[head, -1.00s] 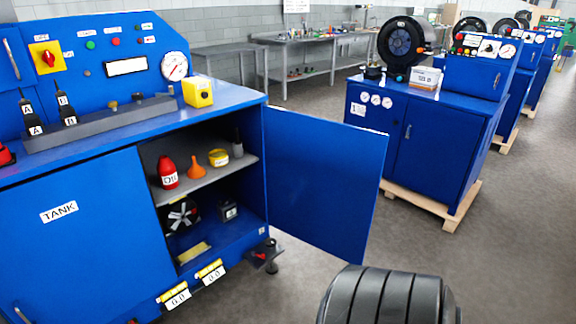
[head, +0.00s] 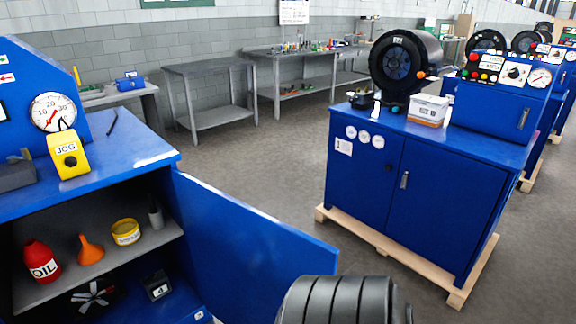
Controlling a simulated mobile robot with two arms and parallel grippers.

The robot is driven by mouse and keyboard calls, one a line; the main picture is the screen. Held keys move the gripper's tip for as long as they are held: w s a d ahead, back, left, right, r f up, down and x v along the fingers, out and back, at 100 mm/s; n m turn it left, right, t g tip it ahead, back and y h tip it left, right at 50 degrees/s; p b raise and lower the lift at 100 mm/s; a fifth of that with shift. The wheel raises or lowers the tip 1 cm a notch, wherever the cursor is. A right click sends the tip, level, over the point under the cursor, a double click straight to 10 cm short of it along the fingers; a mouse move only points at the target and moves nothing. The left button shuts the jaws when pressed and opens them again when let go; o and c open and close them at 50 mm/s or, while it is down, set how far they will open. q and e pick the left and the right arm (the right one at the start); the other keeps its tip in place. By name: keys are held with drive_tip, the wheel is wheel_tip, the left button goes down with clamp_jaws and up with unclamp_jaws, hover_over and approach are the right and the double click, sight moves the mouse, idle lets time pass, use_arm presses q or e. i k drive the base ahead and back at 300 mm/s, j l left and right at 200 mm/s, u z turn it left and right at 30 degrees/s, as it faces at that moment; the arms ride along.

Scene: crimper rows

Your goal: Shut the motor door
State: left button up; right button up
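The motor door is the open blue cabinet door (head: 245,240) at lower left in the head view. It hangs on the right side of the cabinet (head: 130,150) and stands swung well out from it. Its lower part is cut off by the picture's bottom edge. The open compartment shows a grey shelf (head: 100,268) with a red oil bottle (head: 41,262), an orange funnel (head: 90,250) and a yellow tin (head: 126,232). A fan (head: 92,297) sits below. Neither gripper is in view.
A black ribbed part of my own arm shows at bottom centre, just right of the door. A second blue cabinet (head: 360,180) stands on a wooden pallet (head: 385,245) to the right. Grey benches (head: 215,75) line the back wall. Grey floor (head: 270,170) lies clear between them.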

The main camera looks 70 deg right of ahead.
sight(246, 260)
drive_tip(key=k+l, duration=0.1)
drive_tip(key=l, duration=0.45)
drive_tip(key=k+l, duration=0.1)
drive_tip(key=l, duration=0.5)
drive_tip(key=k+l, duration=0.1)
drive_tip(key=l, duration=0.45)
drive_tip(key=k+l, duration=0.1)
drive_tip(key=l, duration=0.45)
drive_tip(key=k+l, duration=0.1)
drive_tip(key=l, duration=0.5)
drive_tip(key=k+l+u, duration=0.25)
drive_tip(key=k+l, duration=0.55)
